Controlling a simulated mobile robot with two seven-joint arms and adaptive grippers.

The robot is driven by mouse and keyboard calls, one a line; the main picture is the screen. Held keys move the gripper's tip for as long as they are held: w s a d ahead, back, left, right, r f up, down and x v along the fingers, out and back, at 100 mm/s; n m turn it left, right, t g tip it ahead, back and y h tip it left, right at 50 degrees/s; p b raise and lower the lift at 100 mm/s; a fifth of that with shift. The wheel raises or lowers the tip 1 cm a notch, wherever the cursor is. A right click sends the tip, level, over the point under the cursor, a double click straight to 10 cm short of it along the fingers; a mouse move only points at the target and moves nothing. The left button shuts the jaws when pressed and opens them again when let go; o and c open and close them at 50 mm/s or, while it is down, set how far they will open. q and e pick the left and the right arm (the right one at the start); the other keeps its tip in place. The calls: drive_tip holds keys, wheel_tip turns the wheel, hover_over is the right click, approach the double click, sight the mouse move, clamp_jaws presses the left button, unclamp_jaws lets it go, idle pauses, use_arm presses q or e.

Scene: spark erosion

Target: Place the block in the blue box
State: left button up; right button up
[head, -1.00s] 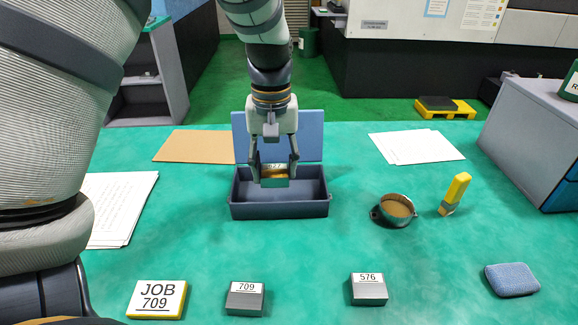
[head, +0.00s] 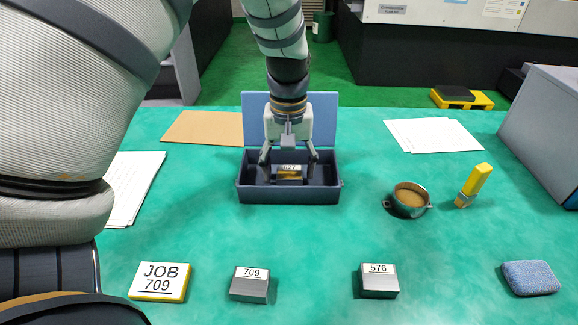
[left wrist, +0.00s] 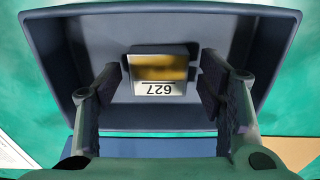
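The blue box (head: 290,196) stands open on the green table, its lid (head: 324,125) raised at the back. A block marked 627 (head: 289,173), with a yellow-brown face, lies inside the box; in the left wrist view the block (left wrist: 158,70) rests on the box floor. My left gripper (head: 289,160) reaches down into the box with its fingers on either side of the block. The left wrist view shows gaps between the block and both fingers, so the gripper is open. Grey blocks marked 709 (head: 250,284) and 576 (head: 379,281) sit at the front. My right gripper is not in view.
A yellow-edged sign reading JOB 709 (head: 161,281) lies front left. A round cup (head: 408,199), a yellow-handled tool (head: 474,185) and a blue sponge (head: 530,278) are on the right. Papers (head: 433,135) and a brown sheet (head: 203,128) lie farther back.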

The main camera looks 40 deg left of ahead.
sight(289, 173)
use_arm(q)
wheel_tip(289, 173, up, 12)
drive_tip(key=shift+p, duration=0.45)
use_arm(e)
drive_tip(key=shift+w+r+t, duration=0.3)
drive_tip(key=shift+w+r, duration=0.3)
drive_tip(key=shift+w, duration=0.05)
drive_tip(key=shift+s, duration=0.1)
